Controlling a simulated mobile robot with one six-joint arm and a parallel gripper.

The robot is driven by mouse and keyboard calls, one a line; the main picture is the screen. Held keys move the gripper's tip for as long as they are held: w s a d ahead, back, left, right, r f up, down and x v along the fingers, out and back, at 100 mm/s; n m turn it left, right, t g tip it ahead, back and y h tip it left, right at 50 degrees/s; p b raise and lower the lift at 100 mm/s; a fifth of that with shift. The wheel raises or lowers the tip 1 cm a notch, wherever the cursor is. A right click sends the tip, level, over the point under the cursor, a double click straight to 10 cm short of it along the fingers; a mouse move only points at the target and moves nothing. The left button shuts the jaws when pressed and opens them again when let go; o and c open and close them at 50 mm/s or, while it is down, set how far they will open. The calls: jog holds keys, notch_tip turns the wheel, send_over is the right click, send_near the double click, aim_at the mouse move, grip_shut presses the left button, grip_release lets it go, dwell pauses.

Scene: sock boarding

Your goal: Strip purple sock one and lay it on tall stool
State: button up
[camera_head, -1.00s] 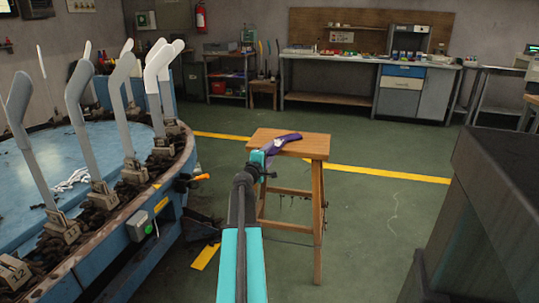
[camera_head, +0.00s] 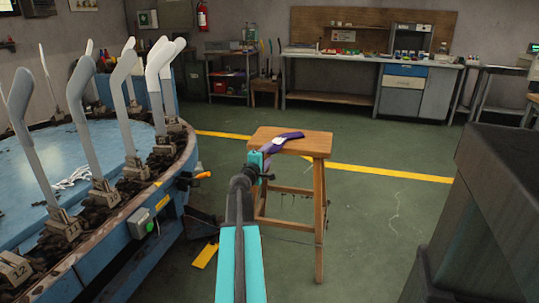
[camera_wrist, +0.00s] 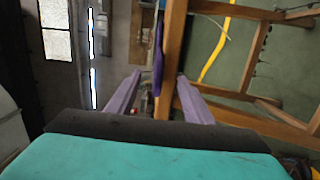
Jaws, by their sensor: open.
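The purple sock (camera_head: 287,140), with a pale patch, lies on the wooden seat of the tall stool (camera_head: 318,150). Its near end is partly hidden behind my gripper (camera_head: 262,168). In the wrist view, turned on its side, the sock (camera_wrist: 158,62) shows as a thin purple strip along the top face of the stool's seat (camera_wrist: 173,58). My gripper (camera_wrist: 158,95) is open there, its two lavender fingers apart on either side of the seat edge and sock, with nothing clearly clamped between them. I cannot tell whether a finger touches the sock.
A round blue boarding machine (camera_head: 105,240) with several upright grey and white leg forms stands at the left. A dark box-like unit (camera_head: 490,200) is at the right. A workbench (camera_head: 340,65) stands along the back wall. Green floor around the stool is mostly clear.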

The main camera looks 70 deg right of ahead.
jog(key=shift+w+a+b, duration=0.1)
jog(key=shift+a+b, duration=0.4)
jog(key=shift+a, duration=1.9)
